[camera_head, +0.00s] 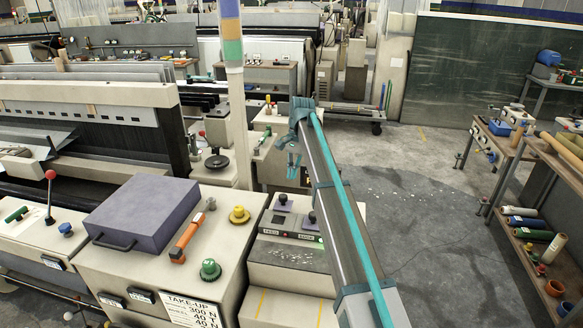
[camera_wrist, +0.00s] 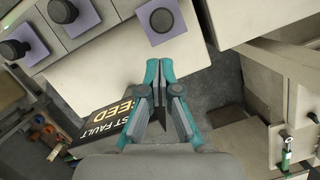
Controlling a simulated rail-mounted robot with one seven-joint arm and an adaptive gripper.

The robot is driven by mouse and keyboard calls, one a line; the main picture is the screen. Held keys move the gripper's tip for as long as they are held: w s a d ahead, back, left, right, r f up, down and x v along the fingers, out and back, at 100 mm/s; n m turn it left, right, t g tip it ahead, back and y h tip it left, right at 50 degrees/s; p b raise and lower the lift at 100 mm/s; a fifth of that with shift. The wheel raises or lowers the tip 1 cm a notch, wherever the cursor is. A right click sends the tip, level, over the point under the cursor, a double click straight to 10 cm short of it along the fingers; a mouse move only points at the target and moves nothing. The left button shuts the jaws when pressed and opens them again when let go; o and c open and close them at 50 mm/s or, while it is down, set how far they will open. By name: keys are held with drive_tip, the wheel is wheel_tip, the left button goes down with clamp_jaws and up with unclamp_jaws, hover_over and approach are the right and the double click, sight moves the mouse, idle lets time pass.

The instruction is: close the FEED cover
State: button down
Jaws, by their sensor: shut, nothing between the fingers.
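My gripper (camera_head: 293,165) is in the middle of the head view, at the far end of my arm, above the loom end. It also shows in the wrist view (camera_wrist: 159,68), its teal fingers together and empty. A black sign (camera_wrist: 108,115) with the words FAULT and FEED shows partly behind the fingers. Dark round knobs on purple plates, such as one knob (camera_wrist: 162,20), lie beyond the fingertips, apart from them. I cannot tell for certain which part is the FEED cover. In the head view, two such knobs (camera_head: 311,216) stand on a panel below the gripper.
A purple box-like lid (camera_head: 143,213) with a handle lies flat on the TAKE-UP cabinet (camera_head: 226,255). An orange-handled tool (camera_head: 187,238), a yellow knob (camera_head: 239,215) and a green knob (camera_head: 210,270) are beside it. A striped post (camera_head: 238,110) rises left of my arm.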

sight(283, 201)
drive_tip(key=p+x, duration=0.1)
drive_tip(key=x, duration=0.5)
drive_tip(key=shift+a+f+p, duration=0.1)
drive_tip(key=shift+f+p, duration=0.15)
drive_tip(key=shift+p, duration=0.15)
drive_tip(key=shift+s, duration=0.15)
